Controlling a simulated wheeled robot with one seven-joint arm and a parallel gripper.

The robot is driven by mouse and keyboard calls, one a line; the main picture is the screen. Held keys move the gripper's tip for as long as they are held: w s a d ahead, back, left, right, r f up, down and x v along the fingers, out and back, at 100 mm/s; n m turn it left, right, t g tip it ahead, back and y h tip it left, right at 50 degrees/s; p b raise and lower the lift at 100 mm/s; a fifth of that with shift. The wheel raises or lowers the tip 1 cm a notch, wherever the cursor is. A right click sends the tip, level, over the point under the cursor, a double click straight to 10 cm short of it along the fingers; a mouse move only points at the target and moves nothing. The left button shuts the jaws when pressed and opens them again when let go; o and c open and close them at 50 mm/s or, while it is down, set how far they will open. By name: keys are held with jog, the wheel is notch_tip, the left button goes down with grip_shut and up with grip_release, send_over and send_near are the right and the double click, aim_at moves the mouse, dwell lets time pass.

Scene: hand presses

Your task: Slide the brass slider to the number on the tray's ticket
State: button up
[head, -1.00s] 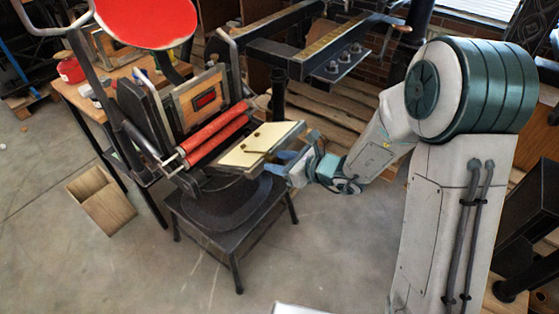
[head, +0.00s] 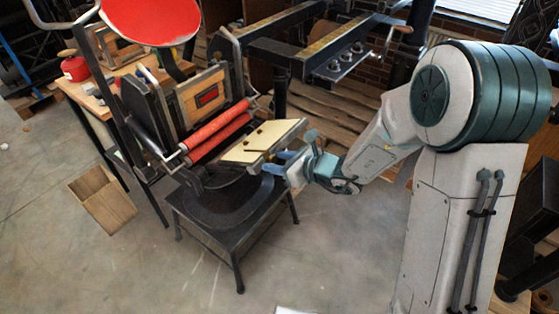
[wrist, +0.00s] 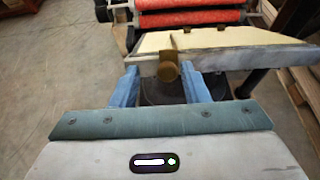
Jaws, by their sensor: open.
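The hand press carries a cream plate (head: 263,143) with a grey front edge, below two red rollers. A brass knob (wrist: 168,70), which looks like the brass slider, stands at the plate's front edge in the wrist view. My gripper (wrist: 161,72) is open, with one blue finger on each side of the knob and a visible gap at each side. In the head view my gripper (head: 281,162) is at the plate's right front edge, and its fingers partly hide the slider there. I cannot make out a ticket or any numbers.
The press stands on a black stand (head: 235,222). A red disc (head: 150,20) rises above it. A wooden box (head: 102,198) lies on the floor at left. A workbench (head: 78,92) with a red tin stands behind. The floor in front is clear.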

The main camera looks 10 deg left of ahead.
jog(key=p+v, duration=0.1)
jog(key=v, duration=1.2)
jog(key=shift+s+d, duration=0.15)
jog(key=shift+d, duration=0.2)
jog(key=shift+r, duration=0.1)
jog(key=f+b, duration=0.1)
jog(key=b, duration=0.8)
jog(key=shift+w, duration=0.4)
jog(key=b+x, duration=0.1)
jog(key=x, duration=0.3)
jog(key=b+x, duration=0.2)
jog(key=x, duration=0.2)
jog(key=r+b+x, duration=0.1)
jog(key=x, duration=0.4)
jog(key=shift+w+a+f+b, duration=0.1)
jog(key=shift+w+a+b, duration=0.1)
jog(key=shift+b, duration=0.15)
